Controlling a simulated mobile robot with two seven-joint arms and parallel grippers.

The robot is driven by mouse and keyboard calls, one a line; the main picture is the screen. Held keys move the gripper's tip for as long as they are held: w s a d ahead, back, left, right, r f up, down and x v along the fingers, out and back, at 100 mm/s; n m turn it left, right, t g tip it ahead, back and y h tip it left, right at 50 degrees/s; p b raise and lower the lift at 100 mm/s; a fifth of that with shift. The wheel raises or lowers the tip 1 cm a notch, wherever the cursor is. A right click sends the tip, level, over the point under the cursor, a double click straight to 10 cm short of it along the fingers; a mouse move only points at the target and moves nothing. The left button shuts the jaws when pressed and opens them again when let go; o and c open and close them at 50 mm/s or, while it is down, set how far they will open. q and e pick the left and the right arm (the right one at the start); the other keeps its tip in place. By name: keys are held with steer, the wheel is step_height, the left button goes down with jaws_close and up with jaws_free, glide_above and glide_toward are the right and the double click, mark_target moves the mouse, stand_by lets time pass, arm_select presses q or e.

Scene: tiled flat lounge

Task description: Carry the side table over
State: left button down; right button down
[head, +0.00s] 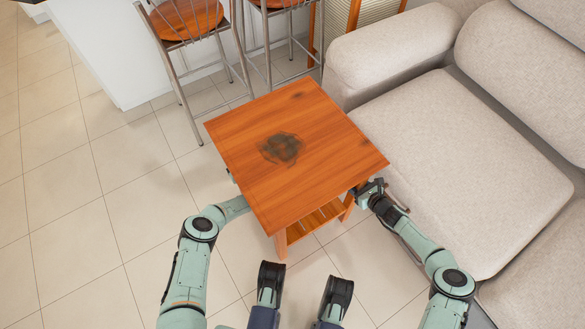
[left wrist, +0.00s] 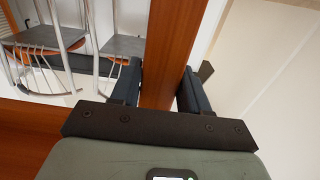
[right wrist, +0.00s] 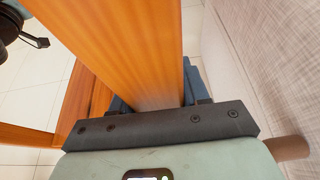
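The side table (head: 330,150) is orange-brown wood with a dark round stain on its square top and a slatted lower shelf. It stands level in front of me; I cannot tell whether its feet touch the floor. My left gripper (left wrist: 162,85) has a table leg (left wrist: 170,45) between its fingers, both close against the wood. In the head view the tabletop mostly hides this gripper. My right gripper (right wrist: 157,90) has another leg (right wrist: 120,45) between its fingers, under the tabletop's right edge. It also shows in the head view (head: 370,188).
A beige sofa (head: 450,150) stands close on the right, near my right arm. Two bar stools (head: 188,22) with metal legs stand behind the table by a white counter (head: 115,50). The tiled floor (head: 90,210) on the left is clear.

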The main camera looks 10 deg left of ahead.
steer(key=shift+w+r, duration=0.15)
steer(key=shift+r, duration=0.15)
steer(key=shift+r, duration=0.1)
steer(key=shift+s+r+p, duration=0.15)
steer(key=shift+r+p, duration=1.05)
steer(key=shift+p, duration=0.1)
steer(key=shift+s+r+p, duration=0.15)
steer(key=shift+r+p, duration=1.05)
steer(key=shift+p, duration=0.05)
steer(key=shift+s+d, duration=0.1)
